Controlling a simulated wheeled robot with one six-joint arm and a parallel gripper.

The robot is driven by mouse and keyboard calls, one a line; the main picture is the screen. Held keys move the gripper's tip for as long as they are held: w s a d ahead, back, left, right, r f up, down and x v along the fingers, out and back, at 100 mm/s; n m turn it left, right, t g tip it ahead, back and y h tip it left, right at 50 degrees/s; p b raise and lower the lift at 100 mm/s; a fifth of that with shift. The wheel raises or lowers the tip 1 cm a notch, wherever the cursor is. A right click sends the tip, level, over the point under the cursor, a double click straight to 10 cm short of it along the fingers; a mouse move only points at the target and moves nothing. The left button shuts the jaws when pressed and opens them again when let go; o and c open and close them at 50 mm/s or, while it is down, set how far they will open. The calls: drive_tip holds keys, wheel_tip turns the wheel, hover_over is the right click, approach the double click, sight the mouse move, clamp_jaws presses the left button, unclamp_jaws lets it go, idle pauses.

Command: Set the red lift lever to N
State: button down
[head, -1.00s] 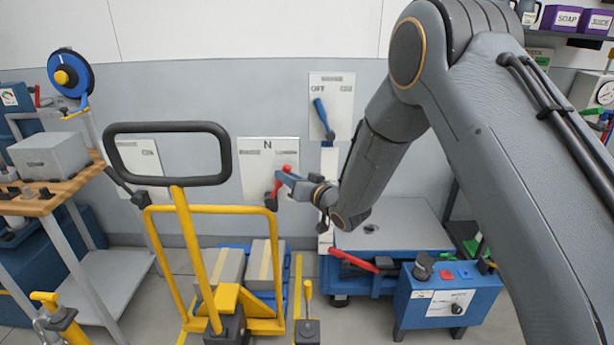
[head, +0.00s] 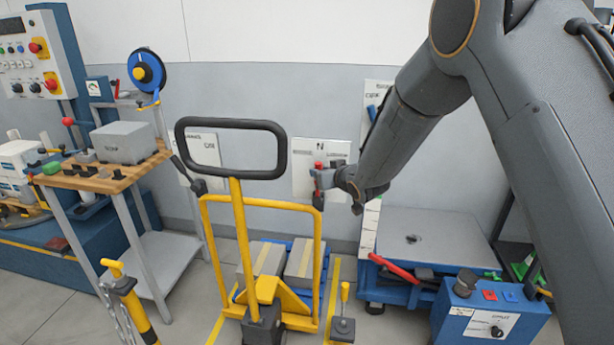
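The red lift lever (head: 319,166) is on a white plate (head: 303,184) on the grey wall, in the middle of the head view. The lever stands about upright from a dark pivot (head: 318,200).
A yellow pallet truck with a black loop handle (head: 232,125) stands in front, left of the lever. A blue lever (head: 372,113) on another plate is partly behind my arm. A cart with a wooden top (head: 90,182) is at left, a blue lift table (head: 430,240) at right.

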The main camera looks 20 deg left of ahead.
drive_tip(key=shift+a, duration=0.1)
idle(0.3)
drive_tip(key=c, duration=1.6)
unclamp_jaws()
drive_tip(key=shift+o, duration=0.2)
drive_tip(key=shift+r, duration=0.1)
drive_tip(key=b+v, duration=0.1)
drive_tip(key=v, duration=0.6)
drive_tip(key=shift+s+d+b, duration=0.25)
drive_tip(key=shift+s+b, duration=0.05)
drive_tip(key=shift+s, duration=0.05)
